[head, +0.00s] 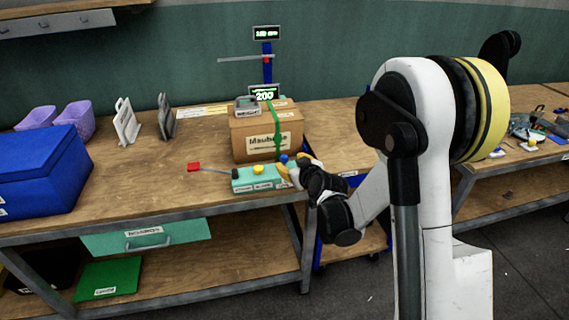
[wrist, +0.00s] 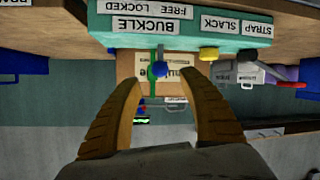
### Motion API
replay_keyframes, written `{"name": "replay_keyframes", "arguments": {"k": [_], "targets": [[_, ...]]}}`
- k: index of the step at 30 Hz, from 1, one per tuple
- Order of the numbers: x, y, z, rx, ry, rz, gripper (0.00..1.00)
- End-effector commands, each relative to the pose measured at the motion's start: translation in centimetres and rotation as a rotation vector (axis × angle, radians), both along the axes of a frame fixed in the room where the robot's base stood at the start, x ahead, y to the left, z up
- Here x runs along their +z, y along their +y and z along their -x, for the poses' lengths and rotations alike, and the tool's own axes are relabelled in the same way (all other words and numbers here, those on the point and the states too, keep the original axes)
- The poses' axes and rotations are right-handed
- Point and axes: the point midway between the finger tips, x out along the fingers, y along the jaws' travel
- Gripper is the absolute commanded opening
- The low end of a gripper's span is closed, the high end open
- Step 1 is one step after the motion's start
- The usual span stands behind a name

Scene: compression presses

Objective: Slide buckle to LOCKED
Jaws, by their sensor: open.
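The buckle control is a blue knob (head: 283,158) at the right end of a teal panel (head: 244,185) on the workbench. In the wrist view, which is upside down, the blue knob (wrist: 160,69) shows just beyond and between my fingertips, near the BUCKLE label (wrist: 145,25). A FREE/LOCKED label (wrist: 150,8) sits beside it. My gripper (head: 291,168) is open, with its yellow fingers at the panel's right end; it also shows in the wrist view (wrist: 162,83). I cannot tell whether a finger touches the knob. A green strap (head: 275,130) runs around a cardboard box (head: 252,140).
A yellow knob (head: 258,169) stands on the panel left of the blue one. A rod with a red end (head: 193,167) sticks out leftward. A grey buckle-like device (head: 247,106) lies on the box.

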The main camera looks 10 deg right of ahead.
Motion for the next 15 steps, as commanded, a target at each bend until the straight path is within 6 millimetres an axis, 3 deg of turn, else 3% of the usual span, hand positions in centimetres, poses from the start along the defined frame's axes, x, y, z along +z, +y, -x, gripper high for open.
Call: {"name": "replay_keyframes", "arguments": {"k": [7,15], "targets": [[-2.1,0.6,-4.3,0.001,0.001,0.0,0.49],[-2.5,0.8,-6.1,0.001,0.0,0.0,0.49]]}}
